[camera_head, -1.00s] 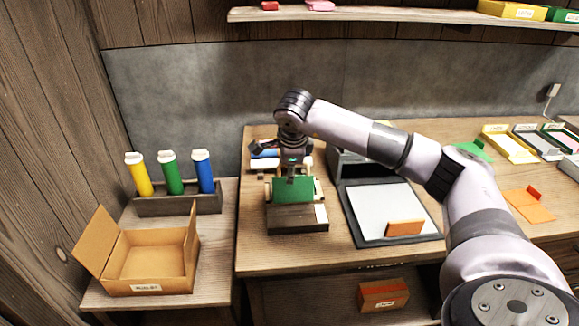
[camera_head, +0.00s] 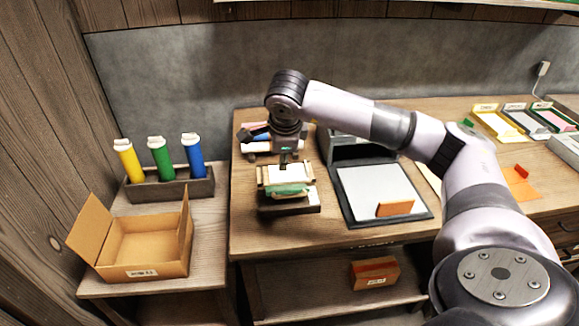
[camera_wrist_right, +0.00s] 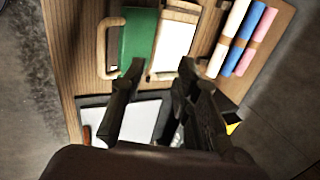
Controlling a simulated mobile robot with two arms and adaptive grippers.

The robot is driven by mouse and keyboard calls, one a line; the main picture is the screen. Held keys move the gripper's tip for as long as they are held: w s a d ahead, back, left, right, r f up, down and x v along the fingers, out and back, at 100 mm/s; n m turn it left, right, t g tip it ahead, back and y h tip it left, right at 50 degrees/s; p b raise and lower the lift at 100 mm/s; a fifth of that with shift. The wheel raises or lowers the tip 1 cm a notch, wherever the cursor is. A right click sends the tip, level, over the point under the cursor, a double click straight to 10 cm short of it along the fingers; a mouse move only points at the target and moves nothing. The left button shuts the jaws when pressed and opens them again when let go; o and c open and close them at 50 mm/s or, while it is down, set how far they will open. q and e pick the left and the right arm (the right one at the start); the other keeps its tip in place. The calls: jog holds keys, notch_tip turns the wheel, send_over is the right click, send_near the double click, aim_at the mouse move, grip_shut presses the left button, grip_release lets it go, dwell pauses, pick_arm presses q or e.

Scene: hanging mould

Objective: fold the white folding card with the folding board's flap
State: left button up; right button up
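The folding board (camera_head: 291,208) has a dark base and stands near the table's left front. Its green part (camera_head: 288,190) faces me, with a white surface (camera_head: 287,174) behind it. In the right wrist view the green part (camera_wrist_right: 139,36) carries a pale wooden handle (camera_wrist_right: 103,45), next to the white card (camera_wrist_right: 174,45) in a wooden frame. I cannot tell whether the card is folded. My right gripper (camera_head: 285,161) points down above the board. In the wrist view its fingers (camera_wrist_right: 159,70) are apart with nothing between them. My left gripper is not in view.
Coloured rolls (camera_wrist_right: 240,40) lie behind the board. A dark tray (camera_head: 347,212) with a white sheet and an orange block (camera_head: 395,208) is to the right. An open cardboard box (camera_head: 146,250) and a bottle rack (camera_head: 170,187) stand on the left side table.

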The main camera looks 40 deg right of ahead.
jog(key=s+a+r+p, duration=0.1)
jog(key=s+a+r, duration=0.2)
jog(key=s, duration=0.2)
jog(key=s+a+r+p, duration=0.1)
jog(key=s+a+r, duration=0.2)
jog(key=s, duration=0.3)
jog(key=shift+a+r+p, duration=0.3)
jog(key=shift+a+p, duration=0.05)
jog(key=shift+a, duration=0.05)
dwell(0.7)
jog(key=shift+s, duration=0.1)
jog(key=shift+b, duration=0.3)
jog(key=v, duration=1.2)
dwell(0.4)
